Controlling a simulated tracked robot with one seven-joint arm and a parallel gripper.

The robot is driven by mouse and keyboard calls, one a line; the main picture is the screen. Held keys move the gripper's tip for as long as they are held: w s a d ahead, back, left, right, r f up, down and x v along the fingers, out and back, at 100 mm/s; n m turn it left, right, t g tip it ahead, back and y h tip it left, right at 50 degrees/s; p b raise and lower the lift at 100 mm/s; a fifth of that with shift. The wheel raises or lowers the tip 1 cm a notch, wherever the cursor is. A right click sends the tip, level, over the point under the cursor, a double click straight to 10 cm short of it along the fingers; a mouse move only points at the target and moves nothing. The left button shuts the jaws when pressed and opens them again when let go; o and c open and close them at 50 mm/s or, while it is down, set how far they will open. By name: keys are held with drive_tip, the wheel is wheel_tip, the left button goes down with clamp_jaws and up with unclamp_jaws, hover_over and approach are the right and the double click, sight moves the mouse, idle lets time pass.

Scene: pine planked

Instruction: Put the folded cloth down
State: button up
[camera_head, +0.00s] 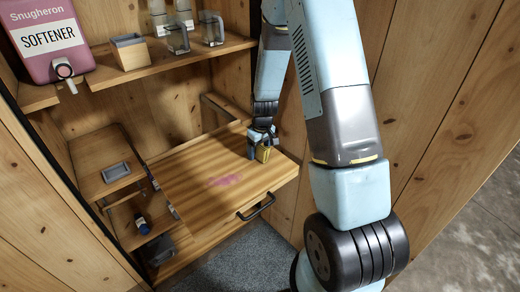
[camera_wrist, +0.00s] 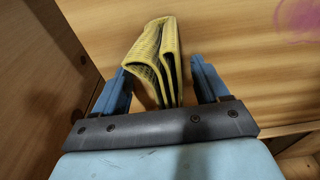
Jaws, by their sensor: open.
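The folded cloth (camera_wrist: 155,52) is yellow with a fine grid pattern. In the wrist view it stands on edge between my two fingers, with its folds showing as dark gaps. My gripper (camera_wrist: 160,85) is open around it, with a gap at each finger. The cloth appears to rest on the board. My fingers hide part of it in the head view.
A pink stain (camera_head: 224,181) marks the board, and a dark handle (camera_head: 256,207) is on its front. A wooden wall is close beside my gripper. A softener container (camera_head: 48,38) and glass mugs (camera_head: 211,28) stand above.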

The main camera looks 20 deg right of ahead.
drive_tip(key=shift+r, duration=0.15)
drive_tip(key=r, duration=0.4)
drive_tip(key=s+r, duration=0.1)
drive_tip(key=r, duration=0.7)
drive_tip(key=shift+s+d+r, duration=0.1)
drive_tip(key=shift+s+d, duration=0.1)
drive_tip(key=shift+d, duration=0.05)
drive_tip(key=s+r+m+t, duration=0.1)
drive_tip(key=s+r, duration=0.5)
drive_tip(key=r, duration=0.3)
drive_tip(key=s+r+m+t, duration=0.1)
drive_tip(key=s+r, duration=0.5)
drive_tip(key=r, duration=0.3)
drive_tip(key=s+r+m+t, duration=0.1)
drive_tip(key=s+r, duration=0.3)
drive_tip(key=s, duration=0.3)
drive_tip(key=s+r+m+t, duration=0.1)
drive_tip(key=s+r, duration=0.3)
drive_tip(key=s, duration=0.4)
drive_tip(key=shift+s+m+h, duration=0.3)
drive_tip(key=shift+o, duration=0.4)
